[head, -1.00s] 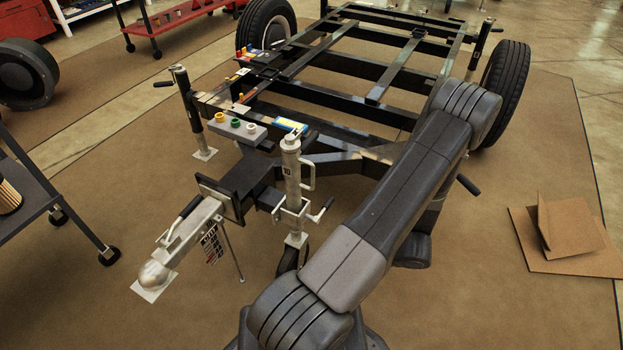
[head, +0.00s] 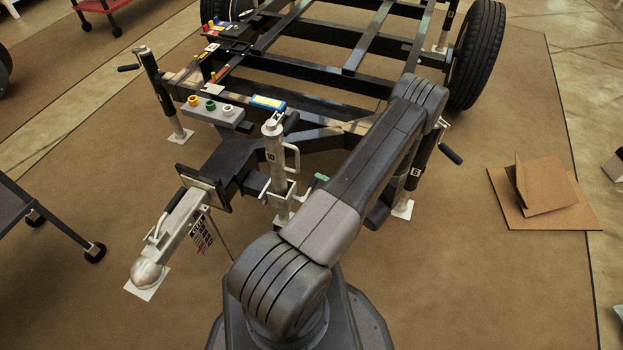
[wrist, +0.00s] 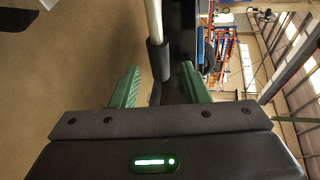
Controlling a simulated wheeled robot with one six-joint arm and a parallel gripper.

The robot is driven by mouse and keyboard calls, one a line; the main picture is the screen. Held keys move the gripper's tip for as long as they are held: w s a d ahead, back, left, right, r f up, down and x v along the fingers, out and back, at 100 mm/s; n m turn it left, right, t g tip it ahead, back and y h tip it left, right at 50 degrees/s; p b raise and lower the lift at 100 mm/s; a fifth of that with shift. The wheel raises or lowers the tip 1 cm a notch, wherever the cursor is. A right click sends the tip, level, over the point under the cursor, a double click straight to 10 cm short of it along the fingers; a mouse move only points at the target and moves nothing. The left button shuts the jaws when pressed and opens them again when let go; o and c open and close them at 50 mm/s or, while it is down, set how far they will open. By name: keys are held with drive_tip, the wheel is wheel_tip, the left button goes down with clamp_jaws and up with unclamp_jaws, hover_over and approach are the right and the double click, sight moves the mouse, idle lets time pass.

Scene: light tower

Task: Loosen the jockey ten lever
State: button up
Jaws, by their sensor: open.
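The jockey post (head: 272,160), a silver upright tube marked 10, stands in its clamp (head: 283,190) on the dark drawbar in the head view. In the wrist view, a pale rod with a dark grip (wrist: 158,58), seemingly the lever, lies in the gap between my green fingers. My gripper (wrist: 160,68) is open, with a finger on each side of the rod. I cannot tell whether either finger touches it. In the head view only a small green part of the gripper shows beside the post.
The coupling head (head: 148,270) points toward the front left. A grey box with coloured buttons (head: 212,112) sits on the frame. A corner jack with a dark handle (head: 450,153) stands right of my arm. Folded cardboard (head: 545,190) lies on the floor at right.

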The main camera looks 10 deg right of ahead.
drive_tip(key=shift+x, duration=2.7)
clamp_jaws()
